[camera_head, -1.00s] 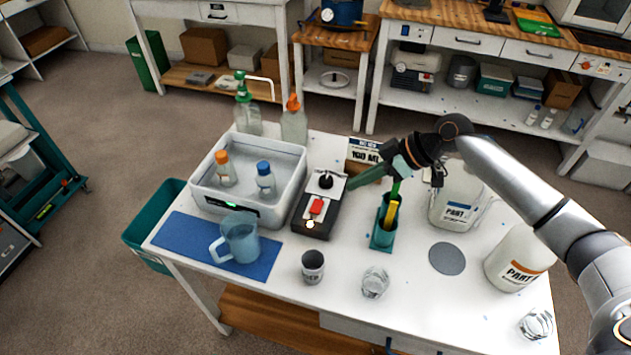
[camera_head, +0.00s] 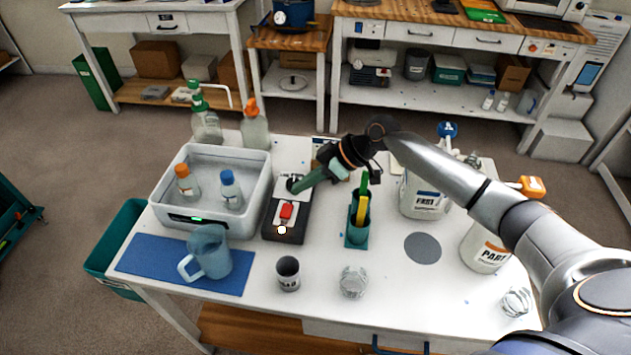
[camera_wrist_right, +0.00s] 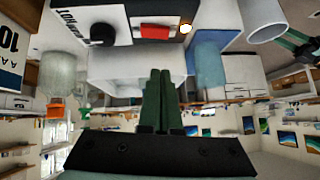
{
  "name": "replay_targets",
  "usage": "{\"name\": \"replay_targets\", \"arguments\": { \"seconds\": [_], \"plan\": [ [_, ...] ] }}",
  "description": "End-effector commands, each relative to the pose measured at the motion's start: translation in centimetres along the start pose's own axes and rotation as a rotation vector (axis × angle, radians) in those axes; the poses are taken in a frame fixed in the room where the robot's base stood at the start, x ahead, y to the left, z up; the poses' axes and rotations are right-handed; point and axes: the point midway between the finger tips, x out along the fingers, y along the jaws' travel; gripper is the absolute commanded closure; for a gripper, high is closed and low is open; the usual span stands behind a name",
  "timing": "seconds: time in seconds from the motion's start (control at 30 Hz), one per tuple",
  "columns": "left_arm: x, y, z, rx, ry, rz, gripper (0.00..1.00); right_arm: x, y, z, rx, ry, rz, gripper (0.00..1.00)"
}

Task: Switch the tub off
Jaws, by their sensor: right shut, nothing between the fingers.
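The white tub (camera_head: 165,190) stands at the left of the table, with two bottles inside, one orange-capped (camera_head: 187,183) and one blue-capped (camera_head: 230,190). A small green light (camera_head: 197,219) shows on its front. Right of it is a dark control box (camera_head: 285,235) with a white top, a red switch (camera_head: 286,212), a black knob and a lit lamp (camera_head: 282,230). My right gripper (camera_head: 296,186) is shut and empty, its tips at the knob and partly hiding it; contact is unclear. In the right wrist view the knob (camera_wrist_right: 103,34) and red switch (camera_wrist_right: 155,31) lie beyond the fingertips (camera_wrist_right: 160,73).
A green holder (camera_head: 357,235) with upright sticks stands right of the box. A blue jug (camera_head: 210,252) on a blue mat (camera_head: 150,262), a grey cup (camera_head: 288,273) and a clear cup (camera_head: 353,281) stand in front. Pump bottles (camera_head: 206,127) stand behind the tub.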

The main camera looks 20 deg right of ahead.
Motion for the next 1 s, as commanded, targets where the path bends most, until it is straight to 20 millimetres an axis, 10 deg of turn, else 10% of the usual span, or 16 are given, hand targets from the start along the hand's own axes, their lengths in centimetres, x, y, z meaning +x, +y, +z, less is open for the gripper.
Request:
{"name": "replay_targets", "arguments": {
  "seconds": [0.3,1.0],
  "plan": [
    [3.0,-0.3,3.3,0.001,-0.001,0.0,0.5,5.4,0.1,2.1,0.002,-0.002,0.001,1.0],
    [3.4,-0.3,3.6,0.001,0.001,0.0,0.5,6.4,-0.2,3.1,-0.019,-0.002,0.019,1.0]
  ]
}}
